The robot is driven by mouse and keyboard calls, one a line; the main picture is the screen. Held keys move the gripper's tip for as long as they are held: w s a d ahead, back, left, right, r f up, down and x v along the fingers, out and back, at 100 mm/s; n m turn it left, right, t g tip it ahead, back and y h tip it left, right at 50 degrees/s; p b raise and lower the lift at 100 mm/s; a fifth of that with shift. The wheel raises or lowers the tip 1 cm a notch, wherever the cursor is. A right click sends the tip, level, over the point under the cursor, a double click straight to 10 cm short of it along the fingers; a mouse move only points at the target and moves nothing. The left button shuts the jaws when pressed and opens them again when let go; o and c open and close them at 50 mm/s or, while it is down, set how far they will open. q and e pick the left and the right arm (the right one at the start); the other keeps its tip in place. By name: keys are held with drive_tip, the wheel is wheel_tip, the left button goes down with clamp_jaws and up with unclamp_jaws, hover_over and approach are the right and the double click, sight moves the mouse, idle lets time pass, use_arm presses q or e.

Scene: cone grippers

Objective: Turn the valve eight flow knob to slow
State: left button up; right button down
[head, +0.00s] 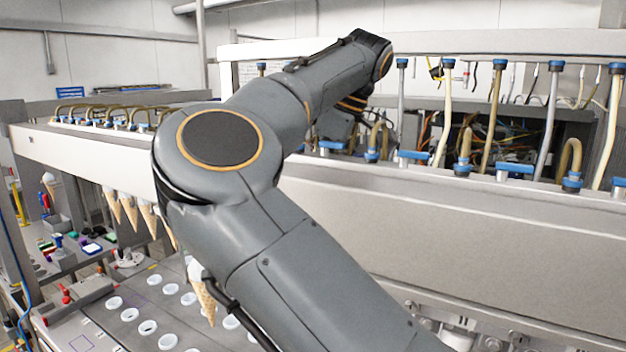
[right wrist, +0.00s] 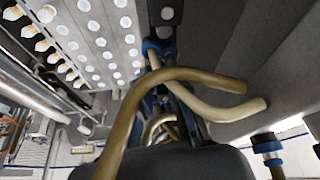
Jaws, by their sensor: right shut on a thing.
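My right arm crosses the head view, and its wrist hangs over the row of valves on the machine. The right gripper (right wrist: 172,108) shows in the right wrist view as dark fingers among tubes and blue fittings. It is shut on a flow knob, largely hidden by the gripper and the tubes. A blue valve knob (head: 331,146) shows just below the wrist in the head view, with another blue knob (head: 413,156) to its right. I cannot read any valve number or the slow mark. My left gripper is not in view.
A curved tan tube (right wrist: 195,75) and a pale tube (right wrist: 225,108) pass close around the right gripper. Upright hoses (head: 494,110) stand along the machine to the right. Cones (head: 128,210) hang under the beam at left, above a tray of white-rimmed holes (head: 149,327).

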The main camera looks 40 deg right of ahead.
drive_tip(key=shift+a+m+t+h, duration=0.15)
drive_tip(key=shift+m+h, duration=0.15)
drive_tip(key=shift+m, duration=0.45)
drive_tip(key=shift+m+t+h, duration=0.15)
drive_tip(key=shift+m+h, duration=0.15)
drive_tip(key=shift+m, duration=0.45)
drive_tip(key=c, duration=1.3)
unclamp_jaws()
drive_tip(key=a+v, duration=0.1)
drive_tip(key=v, duration=1.1)
drive_tip(key=shift+d, duration=0.45)
